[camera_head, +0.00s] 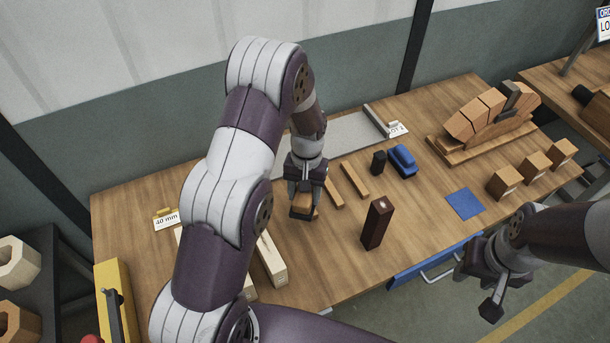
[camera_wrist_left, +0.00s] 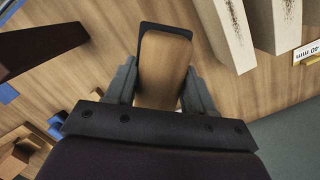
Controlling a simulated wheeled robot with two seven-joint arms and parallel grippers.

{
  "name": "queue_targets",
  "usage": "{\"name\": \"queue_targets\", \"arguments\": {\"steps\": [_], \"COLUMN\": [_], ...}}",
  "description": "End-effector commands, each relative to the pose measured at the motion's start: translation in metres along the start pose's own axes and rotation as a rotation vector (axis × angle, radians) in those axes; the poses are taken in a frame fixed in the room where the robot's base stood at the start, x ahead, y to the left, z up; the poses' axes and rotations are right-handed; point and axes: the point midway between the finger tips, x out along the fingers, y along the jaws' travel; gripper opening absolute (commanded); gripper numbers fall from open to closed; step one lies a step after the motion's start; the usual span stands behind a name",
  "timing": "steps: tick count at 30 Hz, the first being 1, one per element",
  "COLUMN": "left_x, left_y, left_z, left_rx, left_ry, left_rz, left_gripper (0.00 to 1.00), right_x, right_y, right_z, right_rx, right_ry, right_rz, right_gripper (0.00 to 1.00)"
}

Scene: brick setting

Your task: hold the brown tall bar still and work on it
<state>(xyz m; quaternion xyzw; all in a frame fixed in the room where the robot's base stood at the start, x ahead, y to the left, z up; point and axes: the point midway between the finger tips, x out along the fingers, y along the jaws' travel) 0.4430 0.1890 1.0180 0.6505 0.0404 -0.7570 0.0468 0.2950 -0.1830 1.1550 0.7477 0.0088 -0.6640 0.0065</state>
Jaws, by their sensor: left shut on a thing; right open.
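The brown tall bar (camera_head: 374,228) stands upright on the table, dark brown with a small light mark near its top. It also shows in the left wrist view (camera_wrist_left: 38,48). My left gripper (camera_head: 304,190) is shut on a wooden block with a dark underside (camera_head: 303,212), left of the bar and apart from it. In the left wrist view the block (camera_wrist_left: 163,62) sits between both fingers (camera_wrist_left: 160,85). Whether the block touches the table is unclear. My right gripper (camera_head: 484,284) is open and empty off the table's front edge, right of the bar.
A blue square (camera_head: 465,204), several wooden blocks (camera_head: 503,182) and an arch of bricks (camera_head: 474,121) are on the right. Behind the bar are thin wooden strips (camera_head: 353,180), a black block (camera_head: 378,162) and a blue object (camera_head: 403,161). Pale bars (camera_head: 270,259) lie at left.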

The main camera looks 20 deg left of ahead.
Motion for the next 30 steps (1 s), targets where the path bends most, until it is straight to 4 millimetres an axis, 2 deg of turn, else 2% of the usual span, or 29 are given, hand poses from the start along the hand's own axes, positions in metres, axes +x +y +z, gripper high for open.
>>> {"name": "queue_targets", "arguments": {"steps": [3, 11, 13, 15, 17, 19, 22, 27, 30], "left_x": [-0.001, -0.001, -0.006, -0.020, -0.038, -0.063, -0.099, -0.144, -0.162], "left_y": [0.000, 0.000, 0.003, 0.012, 0.026, 0.050, 0.090, 0.153, 0.180], "left_z": [-0.002, -0.003, -0.002, 0.002, 0.006, 0.006, 0.008, 0.012, 0.014], "left_rx": [0.108, 0.127, 0.133, 0.155, 0.190, 0.235, 0.209, -0.024, -0.217], "left_ry": [0.002, 0.002, 0.002, 0.002, 0.002, 0.005, 0.004, 0.003, 0.002], "left_rz": [-0.016, -0.019, -0.019, -0.023, -0.028, -0.035, -0.030, 0.006, 0.036], "left_gripper": [0.29, 0.29, 0.29, 0.29, 0.29, 0.29, 0.29, 0.29, 0.29], "right_x": [0.000, 0.000, -0.005, -0.019, -0.037, -0.062, -0.094, -0.129, -0.140], "right_y": [0.000, 0.000, 0.000, 0.000, 0.000, 0.000, 0.000, 0.000, 0.000], "right_z": [0.000, 0.000, -0.001, -0.002, -0.004, -0.007, -0.011, -0.015, -0.017], "right_rx": [0.000, 0.000, 0.000, 0.000, 0.000, 0.000, 0.000, 0.000, 0.000], "right_ry": [0.000, 0.000, 0.000, 0.000, 0.000, 0.000, 0.001, 0.000, 0.000], "right_rz": [0.000, 0.000, 0.000, 0.000, 0.000, 0.000, 0.000, 0.000, 0.000], "right_gripper": [0.43, 0.43, 0.43, 0.43, 0.43, 0.43, 0.43, 0.43, 0.43]}}
